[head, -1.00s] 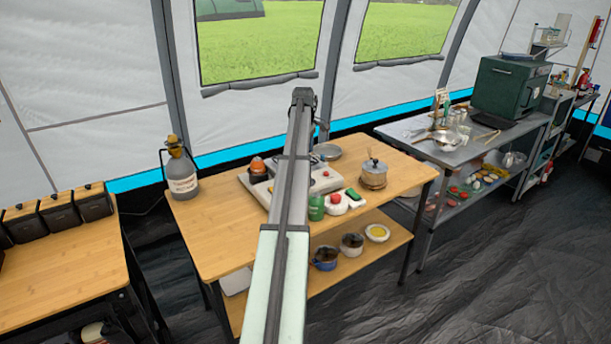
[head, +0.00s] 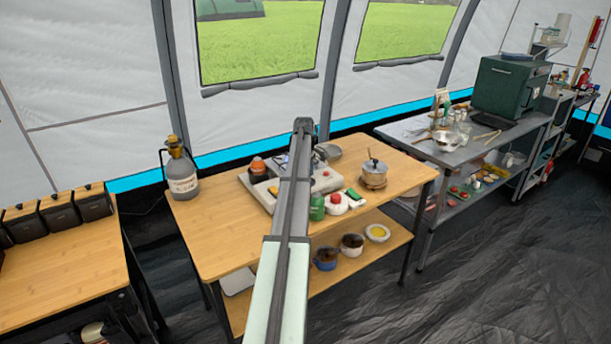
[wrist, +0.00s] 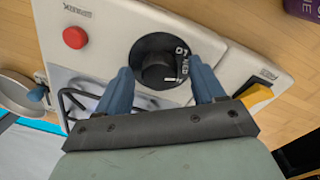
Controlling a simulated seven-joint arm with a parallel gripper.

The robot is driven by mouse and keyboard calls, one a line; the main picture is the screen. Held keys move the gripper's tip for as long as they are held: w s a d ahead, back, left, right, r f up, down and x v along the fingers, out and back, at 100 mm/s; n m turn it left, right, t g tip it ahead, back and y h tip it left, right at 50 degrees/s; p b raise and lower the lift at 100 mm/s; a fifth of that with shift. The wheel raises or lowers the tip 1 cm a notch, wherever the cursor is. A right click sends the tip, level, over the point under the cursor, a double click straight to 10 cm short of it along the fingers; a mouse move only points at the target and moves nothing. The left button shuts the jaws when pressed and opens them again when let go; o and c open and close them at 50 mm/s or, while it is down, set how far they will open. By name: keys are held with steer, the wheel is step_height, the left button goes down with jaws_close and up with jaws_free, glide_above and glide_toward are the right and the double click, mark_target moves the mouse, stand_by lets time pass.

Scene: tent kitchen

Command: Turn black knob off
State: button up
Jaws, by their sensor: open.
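The black knob (wrist: 158,68) is round, with a dark dial ring and white lettering, on a light grey stove panel (wrist: 115,25). It shows in the wrist view between the two blue fingers of my gripper (wrist: 160,80). The fingers are open, one on each side of the knob; I cannot tell whether they touch it. In the head view the stove (head: 325,180) stands on the wooden table, and my arm hides its middle, the knob and my gripper's fingers.
A red button (wrist: 75,37) is left of the knob, and a yellow switch (wrist: 255,97) is to the right. A pot (head: 374,174) and a green can (head: 317,207) stand on the table (head: 225,235).

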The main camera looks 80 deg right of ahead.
steer(key=c, duration=1)
steer(key=shift+c, duration=0.2)
steer(key=m, duration=0.5)
steer(key=shift+m, duration=0.4)
steer(key=m, duration=1)
steer(key=shift+w+d+m+y, duration=0.1)
steer(key=shift+m+y, duration=0.2)
steer(key=shift+m, duration=0.1)
steer(key=m, duration=0.5)
steer(key=shift+m, duration=0.3)
